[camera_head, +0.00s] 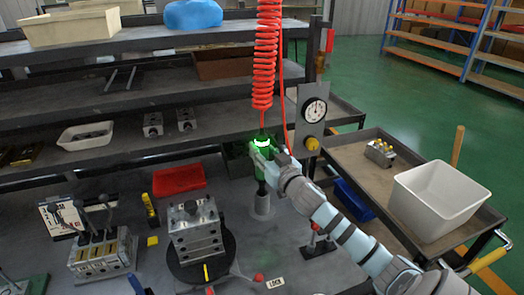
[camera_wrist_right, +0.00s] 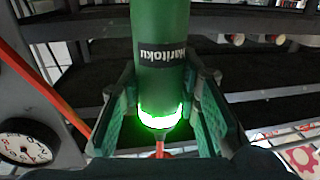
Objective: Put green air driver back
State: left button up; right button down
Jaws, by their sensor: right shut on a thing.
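The green air driver (camera_head: 261,171) is upright below the red coiled hose (camera_head: 266,60), with a bright green glowing ring near its top. My right gripper (camera_head: 268,158) is shut on it. In the right wrist view the driver's green body (camera_wrist_right: 160,85), with a dark label, is between the two fingers of my right gripper (camera_wrist_right: 166,100). The driver's dark lower end is directly above a grey cylindrical holder (camera_head: 263,207) on the bench; I cannot tell whether its tip is inside. My left gripper is not in view.
A pressure gauge (camera_head: 315,109) stands close right of the hose. A metal valve block (camera_head: 195,232) sits on a dark round base to the left. A red tray (camera_head: 179,179) lies behind it. A white bin (camera_head: 438,202) stands on the cart at right.

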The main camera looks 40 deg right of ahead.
jog(key=shift+f+b, duration=2.45)
jog(key=shift+f, duration=0.6)
jog(key=c, duration=1.1)
grip_release()
jog(key=s, duration=0.4)
jog(key=s+a, duration=0.1)
jog(key=s, duration=0.3)
jog(key=s+a, duration=0.1)
jog(key=s, duration=0.2)
jog(key=shift+s+a, duration=0.15)
jog(key=shift+s, duration=0.25)
jog(key=shift+r, duration=0.1)
